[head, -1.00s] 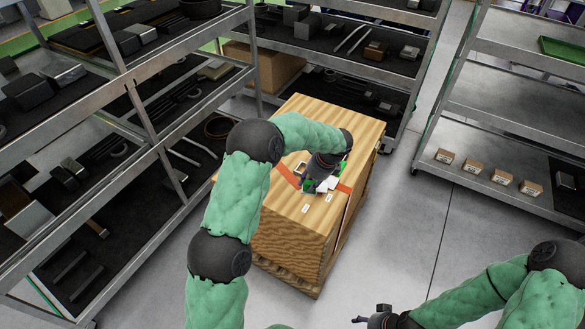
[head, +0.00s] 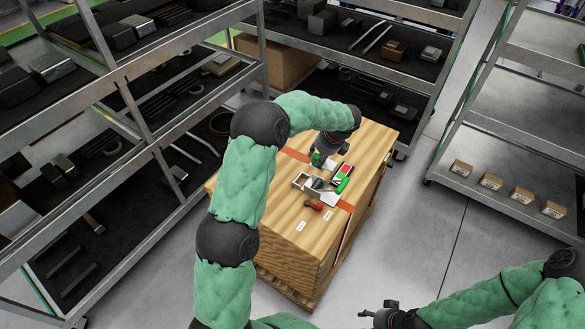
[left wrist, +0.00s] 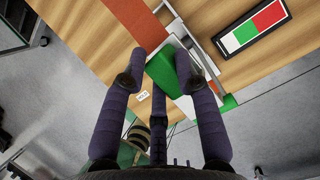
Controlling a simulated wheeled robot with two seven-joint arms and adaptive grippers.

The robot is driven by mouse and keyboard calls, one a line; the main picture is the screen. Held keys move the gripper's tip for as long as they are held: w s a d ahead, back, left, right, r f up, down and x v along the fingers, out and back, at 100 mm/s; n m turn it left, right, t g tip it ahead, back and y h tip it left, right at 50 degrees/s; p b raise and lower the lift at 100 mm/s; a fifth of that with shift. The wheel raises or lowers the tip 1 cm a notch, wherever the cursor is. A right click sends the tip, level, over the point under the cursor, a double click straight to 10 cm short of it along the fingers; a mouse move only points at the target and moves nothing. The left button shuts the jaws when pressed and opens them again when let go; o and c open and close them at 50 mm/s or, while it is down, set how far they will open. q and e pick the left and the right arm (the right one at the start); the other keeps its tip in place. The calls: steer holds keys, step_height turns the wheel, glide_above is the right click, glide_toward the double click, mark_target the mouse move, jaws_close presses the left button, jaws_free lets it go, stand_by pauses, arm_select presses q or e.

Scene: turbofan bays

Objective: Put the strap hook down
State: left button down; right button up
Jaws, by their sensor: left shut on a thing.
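My left gripper (head: 330,146) is over the far part of the wooden crate's top (head: 288,222). It is shut on a green piece with grey metal beside it, which I take for the strap hook (left wrist: 168,72); the left wrist view shows it between the fingers. In the head view its green part shows just left of the fingers. I cannot tell whether it touches the crate top. An orange strap (head: 296,155) runs across the crate. My right gripper (head: 378,311) is at the lower edge of the head view, apart from the crate, its fingers spread and empty.
Shelf racks stand left, behind and right. Small boxes (head: 491,181) line the right rack.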

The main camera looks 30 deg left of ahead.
arm_select(q)
steer(key=a+f+b, duration=0.3)
steer(key=a+f, duration=0.2)
steer(key=f, duration=0.1)
steer(key=a+f+b, duration=0.3)
steer(key=a+f, duration=0.3)
steer(key=shift+w, duration=0.1)
steer(key=c, duration=0.9)
jaws_free()
steer(key=shift+r, duration=0.1)
steer(key=p+v, duration=0.4)
steer(key=v, duration=0.8)
steer(key=shift+p, duration=0.4)
